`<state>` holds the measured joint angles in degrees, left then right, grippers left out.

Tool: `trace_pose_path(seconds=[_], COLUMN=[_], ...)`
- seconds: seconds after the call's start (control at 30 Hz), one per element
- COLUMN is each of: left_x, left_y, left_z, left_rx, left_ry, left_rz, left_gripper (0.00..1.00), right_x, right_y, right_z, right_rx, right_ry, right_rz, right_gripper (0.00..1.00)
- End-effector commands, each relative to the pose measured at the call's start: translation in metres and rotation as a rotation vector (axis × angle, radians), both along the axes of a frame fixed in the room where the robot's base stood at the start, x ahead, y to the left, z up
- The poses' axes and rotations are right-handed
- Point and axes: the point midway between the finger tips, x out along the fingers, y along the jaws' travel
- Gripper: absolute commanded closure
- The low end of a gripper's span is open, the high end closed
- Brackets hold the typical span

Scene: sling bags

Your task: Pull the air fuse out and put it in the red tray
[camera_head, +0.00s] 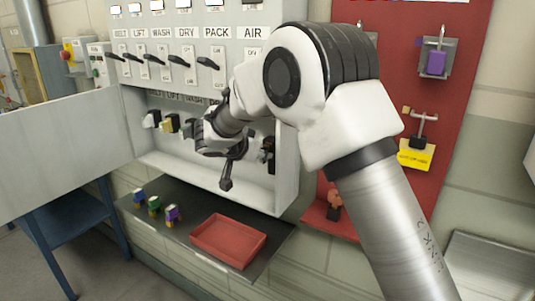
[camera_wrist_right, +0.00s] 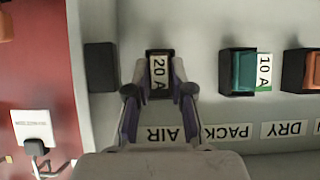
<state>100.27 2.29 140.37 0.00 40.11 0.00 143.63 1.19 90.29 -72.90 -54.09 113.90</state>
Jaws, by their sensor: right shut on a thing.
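The air fuse (camera_wrist_right: 158,72), a dark block with a white "20 A" label, sits at its place in the panel above the AIR label in the right wrist view. My right gripper (camera_wrist_right: 159,90) has a finger on each side of it and is shut on it. In the head view my right gripper (camera_head: 228,150) is at the open fuse box, and my wrist hides the air fuse there. The red tray (camera_head: 228,241) lies on the dark shelf below the box, and looks empty. My left gripper is not in view.
Small coloured fuses (camera_head: 155,206) stand on the shelf left of the tray. A teal "10 A" fuse (camera_wrist_right: 240,72) sits beside the air fuse. The open box door (camera_head: 65,150) sticks out at left. A red board (camera_head: 455,110) with padlocks is at right.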

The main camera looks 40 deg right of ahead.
Motion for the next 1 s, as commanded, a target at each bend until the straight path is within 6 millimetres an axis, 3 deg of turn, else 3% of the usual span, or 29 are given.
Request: trace_pose_path(seconds=[1.0], left_x=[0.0], left_y=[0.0], left_z=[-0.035], left_rx=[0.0], left_ry=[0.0], left_rz=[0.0], left_gripper=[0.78], right_x=[-0.019], right_y=[0.046], right_z=[-0.003], right_rx=[0.0], right_ry=[0.002], right_rz=[0.001], right_gripper=[1.0])
